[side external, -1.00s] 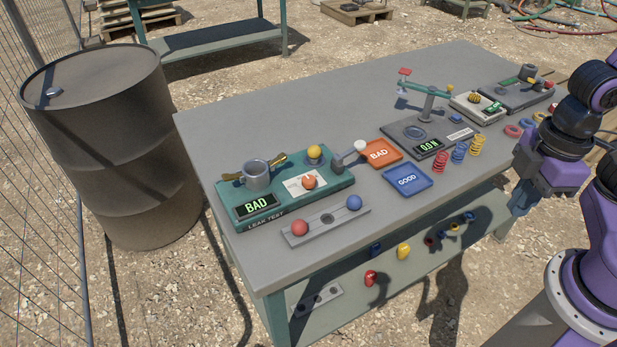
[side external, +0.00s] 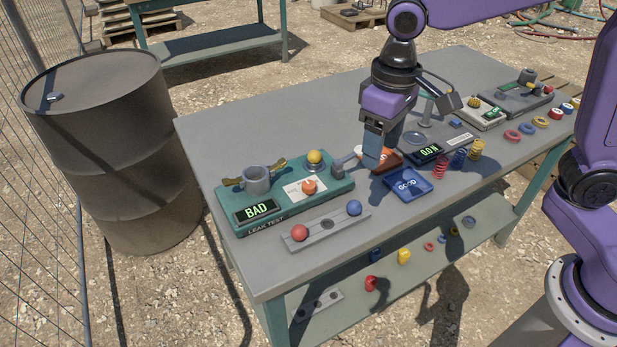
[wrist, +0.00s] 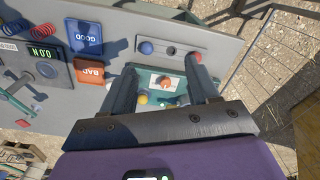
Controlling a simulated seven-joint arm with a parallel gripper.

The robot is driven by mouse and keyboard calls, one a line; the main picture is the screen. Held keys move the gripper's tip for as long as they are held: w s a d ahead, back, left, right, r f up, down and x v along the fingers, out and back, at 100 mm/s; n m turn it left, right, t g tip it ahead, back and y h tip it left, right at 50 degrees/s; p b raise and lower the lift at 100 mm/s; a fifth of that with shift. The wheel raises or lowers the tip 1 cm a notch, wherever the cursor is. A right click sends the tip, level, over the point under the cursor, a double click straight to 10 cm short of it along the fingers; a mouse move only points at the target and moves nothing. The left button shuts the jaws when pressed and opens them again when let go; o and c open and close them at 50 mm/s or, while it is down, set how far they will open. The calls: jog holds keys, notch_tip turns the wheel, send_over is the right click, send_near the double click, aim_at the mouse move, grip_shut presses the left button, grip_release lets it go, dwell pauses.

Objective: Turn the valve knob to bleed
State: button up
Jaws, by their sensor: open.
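The teal leak test unit (side external: 290,212) stands at the left front of the table, its display (side external: 257,210) reading BAD. An orange-red knob (side external: 309,187) sits on a white label plate (side external: 294,192) on it, and I take this for the valve knob. Its turned position is too small to read. The plate also shows between my fingers in the wrist view (wrist: 165,83). My gripper (side external: 373,160) is open and empty, pointing down above the BAD and GOOD trays, to the right of the knob and apart from it. In the wrist view my gripper (wrist: 160,64) spans the unit.
A grey cup (side external: 257,181) with brass handles and a yellow ball (side external: 315,157) are on the unit. A grey arm-like part (side external: 346,161) sticks out at its right end. A rail (side external: 327,227) with red and blue balls lies in front. The blue GOOD tray (side external: 408,186) is close by.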

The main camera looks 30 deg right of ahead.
aim_at(309, 183)
jog(key=w+a+f+m, duration=0.1)
jog(key=w+a+m, duration=0.2)
jog(key=w, duration=0.5)
jog(key=w+a+m, duration=0.2)
jog(key=w+m, duration=0.2)
jog(key=w, duration=0.3)
notch_tip(309, 183, down, 17)
jog(key=shift+w+f, duration=0.15)
jog(key=shift+f, duration=0.05)
jog(key=c, duration=1)
jog(key=shift+c, duration=0.2)
